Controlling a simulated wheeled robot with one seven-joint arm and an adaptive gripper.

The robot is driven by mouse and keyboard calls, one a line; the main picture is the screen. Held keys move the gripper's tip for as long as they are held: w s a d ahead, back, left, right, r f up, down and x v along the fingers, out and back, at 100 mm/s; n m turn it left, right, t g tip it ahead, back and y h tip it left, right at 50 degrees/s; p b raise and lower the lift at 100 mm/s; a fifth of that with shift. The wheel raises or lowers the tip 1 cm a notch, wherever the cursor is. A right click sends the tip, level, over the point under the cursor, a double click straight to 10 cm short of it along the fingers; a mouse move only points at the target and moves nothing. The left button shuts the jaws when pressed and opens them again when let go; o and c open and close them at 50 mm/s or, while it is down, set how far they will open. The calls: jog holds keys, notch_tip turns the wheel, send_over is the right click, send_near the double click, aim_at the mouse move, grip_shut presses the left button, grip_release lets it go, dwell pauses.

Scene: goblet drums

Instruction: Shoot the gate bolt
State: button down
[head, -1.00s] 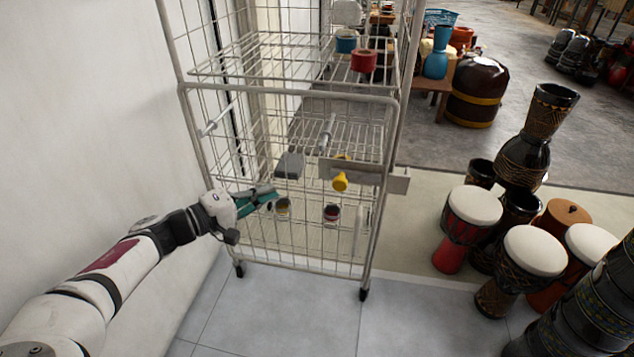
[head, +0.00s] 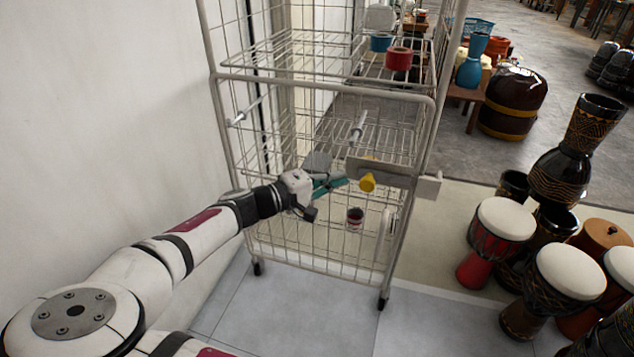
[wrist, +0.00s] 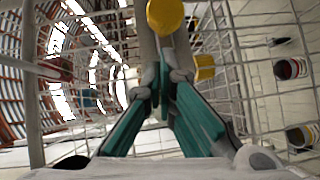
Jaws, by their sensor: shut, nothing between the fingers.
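The gate bolt is a grey plate (head: 390,172) across the front of the wire cage, with a yellow knob (head: 367,183) at its left part. A pale grey block (head: 429,187) sits at the plate's right end, by the cage's right post. My gripper (head: 344,182) is shut and empty, its teal fingers pointing right, just left of the knob. I cannot tell whether they touch it. In the wrist view the shut fingers (wrist: 164,82) lie below a yellow round end (wrist: 165,15), likely the knob. A second yellow piece (wrist: 203,68) shows right of them.
The wire cage (head: 322,85) stands on wheels close to the white wall (head: 100,100). A dark red can (head: 355,217) is inside, low down. Red (head: 399,59) and blue (head: 381,42) rolls sit on an upper shelf. Several drums (head: 505,219) stand right of the cage.

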aim_at(370, 183)
jog(key=shift+s+d+f, duration=0.1)
jog(key=shift+s+d, duration=0.05)
jog(key=shift+d, duration=0.35)
jog(key=shift+s+d+f, duration=0.1)
jog(key=shift+d, duration=0.35)
jog(key=d+p, duration=0.1)
jog(key=s+d+p, duration=0.1)
jog(key=d, duration=0.1)
jog(key=s+d, duration=0.1)
jog(key=shift+d+r+p, duration=0.15)
jog(key=shift+d+p, duration=0.2)
jog(key=shift+p, duration=0.05)
jog(key=shift+d, duration=0.25)
